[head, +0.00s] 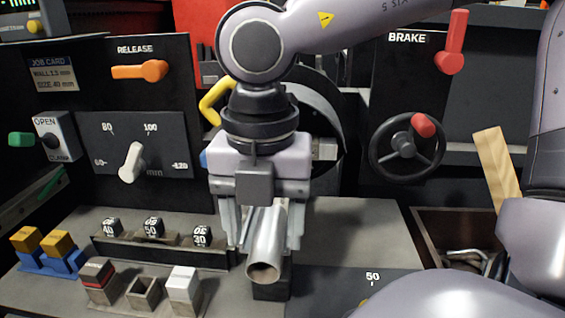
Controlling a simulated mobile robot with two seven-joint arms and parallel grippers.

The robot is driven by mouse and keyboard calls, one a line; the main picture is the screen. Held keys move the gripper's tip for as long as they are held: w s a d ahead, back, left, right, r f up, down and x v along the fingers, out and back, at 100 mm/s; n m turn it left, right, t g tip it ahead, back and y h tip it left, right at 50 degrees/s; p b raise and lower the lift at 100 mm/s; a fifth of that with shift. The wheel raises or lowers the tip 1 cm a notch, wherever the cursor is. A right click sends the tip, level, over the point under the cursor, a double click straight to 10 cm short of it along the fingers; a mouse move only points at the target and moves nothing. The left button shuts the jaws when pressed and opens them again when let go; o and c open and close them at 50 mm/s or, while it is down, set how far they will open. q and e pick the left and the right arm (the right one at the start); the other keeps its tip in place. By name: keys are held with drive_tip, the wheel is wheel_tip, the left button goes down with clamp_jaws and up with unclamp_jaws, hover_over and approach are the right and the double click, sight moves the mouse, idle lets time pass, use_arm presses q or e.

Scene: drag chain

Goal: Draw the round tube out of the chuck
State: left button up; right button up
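The round tube (267,247) is a bare grey metal pipe. Its open near end points toward me and down, and its far part is hidden behind my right gripper. My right gripper (262,232) points down at the tube, with one finger on each side of it. The fingers stand wide apart, with a visible gap on the left side; contact on the right side is unclear. The chuck seems to be the dark round part (330,105) behind the gripper, mostly hidden by it. My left gripper is not in view.
An orange RELEASE lever (140,71), a white size dial (131,162) and a green OPEN/CLAMP lever (21,139) are at left. A red BRAKE lever (452,42) and a handwheel (406,146) are at right. Numbered blocks (152,228) stand front left. A bin (430,228) is at right.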

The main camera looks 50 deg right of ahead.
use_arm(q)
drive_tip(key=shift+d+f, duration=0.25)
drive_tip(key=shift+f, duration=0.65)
use_arm(e)
drive_tip(key=shift+f, duration=0.4)
drive_tip(key=shift+w+a, duration=0.15)
drive_tip(key=shift+w, duration=0.1)
drive_tip(key=r+p, duration=0.1)
drive_tip(key=r, duration=0.2)
drive_tip(key=r+p, duration=0.1)
drive_tip(key=r, duration=0.3)
drive_tip(key=shift+s+d+r, duration=0.15)
drive_tip(key=shift+s+d, duration=0.05)
drive_tip(key=shift+s+r, duration=0.1)
drive_tip(key=shift+r, duration=0.2)
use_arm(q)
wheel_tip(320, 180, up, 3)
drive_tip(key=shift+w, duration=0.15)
